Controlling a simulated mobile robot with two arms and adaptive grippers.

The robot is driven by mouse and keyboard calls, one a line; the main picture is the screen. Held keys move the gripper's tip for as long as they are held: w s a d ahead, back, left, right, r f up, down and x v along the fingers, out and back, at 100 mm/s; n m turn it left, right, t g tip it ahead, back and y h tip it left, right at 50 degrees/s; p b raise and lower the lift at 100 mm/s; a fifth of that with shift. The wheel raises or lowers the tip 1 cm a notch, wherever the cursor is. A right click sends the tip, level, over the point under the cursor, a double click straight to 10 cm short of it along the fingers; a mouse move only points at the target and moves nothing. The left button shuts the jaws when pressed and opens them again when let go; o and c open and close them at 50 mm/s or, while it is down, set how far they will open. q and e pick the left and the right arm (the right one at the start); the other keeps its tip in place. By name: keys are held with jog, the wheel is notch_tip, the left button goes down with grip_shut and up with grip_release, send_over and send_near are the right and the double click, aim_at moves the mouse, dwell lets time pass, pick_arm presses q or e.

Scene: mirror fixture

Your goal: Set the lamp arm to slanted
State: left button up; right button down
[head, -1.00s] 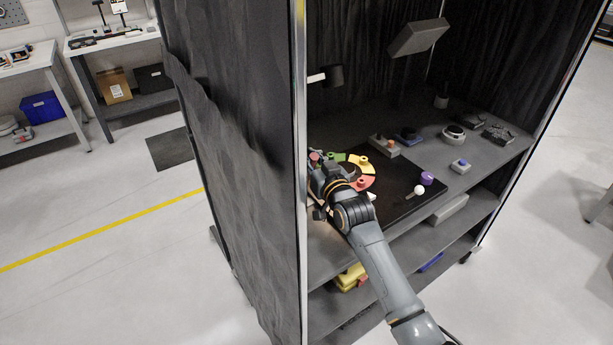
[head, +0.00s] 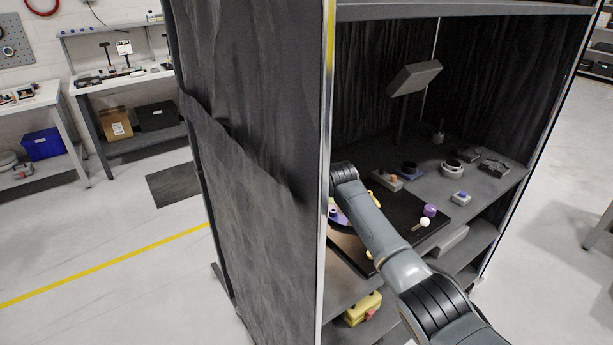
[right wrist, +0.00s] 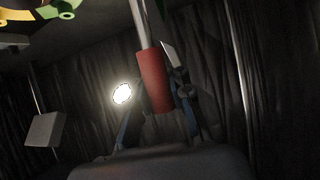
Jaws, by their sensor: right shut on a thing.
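A red sleeve (right wrist: 154,82) sits on a slim metal rod (right wrist: 139,22) in the right wrist view; it looks like the grip of the lamp arm. My right gripper (right wrist: 160,100) is shut on this red sleeve, with its fingers partly hidden in shadow. A bright white round light (right wrist: 122,93) shows beside the sleeve. In the head view my right arm (head: 385,235) reaches into the cabinet, and its gripper is hidden behind the cabinet's front post and curtain. The lamp arm cannot be seen in the head view. My left gripper is in neither view.
The cabinet's metal post (head: 326,150) and dark side curtain (head: 250,170) stand left of my arm. A grey tilted panel (head: 414,77) stands at the back. A dark board (head: 400,213) with a purple knob (head: 430,210) and several small fixtures lie to the right.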

jog(key=shift+w+a+r, duration=0.1)
jog(key=shift+w+a, duration=0.2)
jog(key=shift+a, duration=0.1)
jog(key=shift+w+a+g, duration=0.2)
jog(key=shift+w+g, duration=0.1)
jog(key=shift+g, duration=0.2)
dwell(0.6)
jog(key=c, duration=1.2)
grip_release()
jog(key=shift+a+f, duration=0.15)
jog(key=shift+f, duration=0.05)
jog(key=shift+o, duration=0.2)
jog(key=shift+d, duration=0.2)
jog(key=v, duration=1.2)
jog(key=shift+a, duration=0.35)
jog(key=shift+c, duration=0.2)
